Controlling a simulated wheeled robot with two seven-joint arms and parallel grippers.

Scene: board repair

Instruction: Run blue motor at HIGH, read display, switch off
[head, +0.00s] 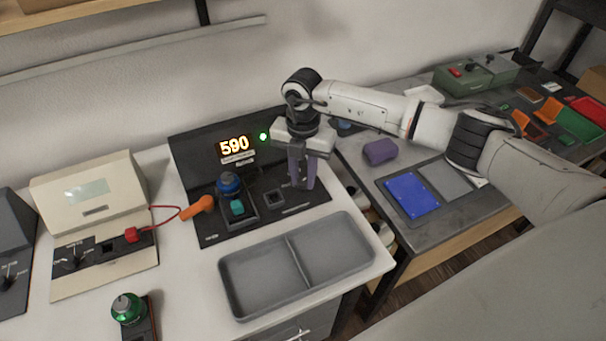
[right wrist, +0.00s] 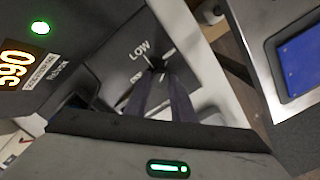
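The blue motor (head: 229,184) stands upright in a holder with a teal block on the black test panel (head: 215,150). The panel's display (head: 235,148) is lit and appears to read 590; the same lit digits show sideways in the right wrist view (right wrist: 14,68). A green lamp (head: 263,136) beside it is lit. My right gripper (head: 302,184) points down at the panel's right part. In the right wrist view its fingertips (right wrist: 163,78) are close together at a small switch (right wrist: 155,65) near the word LOW. The fingers partly hide the switch, and its setting is unclear. My left gripper is out of view.
A grey two-part tray (head: 288,236) lies in front of the panel. An orange plug (head: 197,207) on a red lead runs to the beige meter (head: 88,195). A green-topped motor (head: 127,308) stands front left. A purple block (head: 380,151) and blue board (head: 411,194) lie on the right bench.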

